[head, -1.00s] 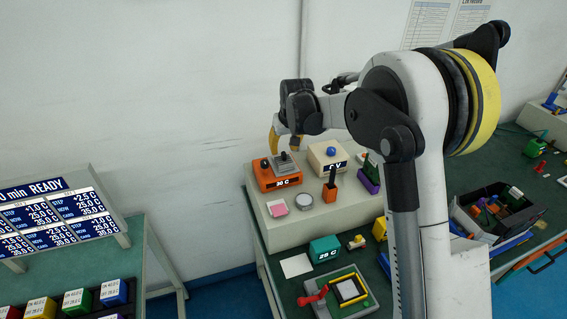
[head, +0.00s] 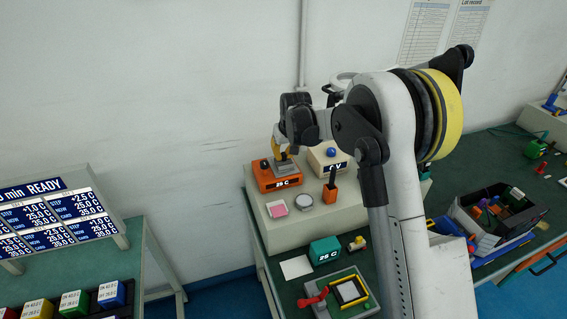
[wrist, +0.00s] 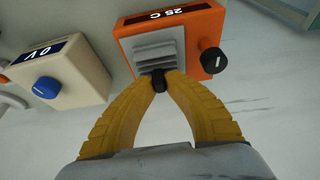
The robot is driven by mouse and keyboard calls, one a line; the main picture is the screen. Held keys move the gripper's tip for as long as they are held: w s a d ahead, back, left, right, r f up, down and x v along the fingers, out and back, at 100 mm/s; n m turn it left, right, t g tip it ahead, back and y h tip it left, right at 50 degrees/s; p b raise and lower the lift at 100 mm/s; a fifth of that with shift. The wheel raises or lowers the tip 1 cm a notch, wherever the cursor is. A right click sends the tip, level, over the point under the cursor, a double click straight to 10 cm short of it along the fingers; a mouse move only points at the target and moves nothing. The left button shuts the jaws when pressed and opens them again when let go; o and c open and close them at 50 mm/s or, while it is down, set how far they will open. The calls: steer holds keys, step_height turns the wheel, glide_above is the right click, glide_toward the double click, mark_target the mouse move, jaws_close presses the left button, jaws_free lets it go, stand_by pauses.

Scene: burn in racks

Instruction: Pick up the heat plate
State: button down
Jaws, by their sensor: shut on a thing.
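The heat plate appears to be the grey ridged block (head: 285,165) with a black knob, on top of the orange box (head: 265,181) that reads 25 C. My gripper (head: 283,148) is above it, pointing down. In the wrist view, the yellow fingers (wrist: 158,82) are closed on the black knob at the edge of the grey ridged block (wrist: 158,54). The block appears to be still on the orange box (wrist: 201,42); I cannot see any gap under it.
A cream box (head: 328,158) with a blue knob stands close to the right. A white round disc (head: 303,200), a pink pad (head: 277,209) and an orange holder (head: 329,193) are in front on the pale raised platform (head: 290,233). The wall is close behind.

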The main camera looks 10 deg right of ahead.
mark_target(283, 153)
step_height(283, 153, up, 10)
steer(key=shift+p, duration=1)
stand_by(0.3)
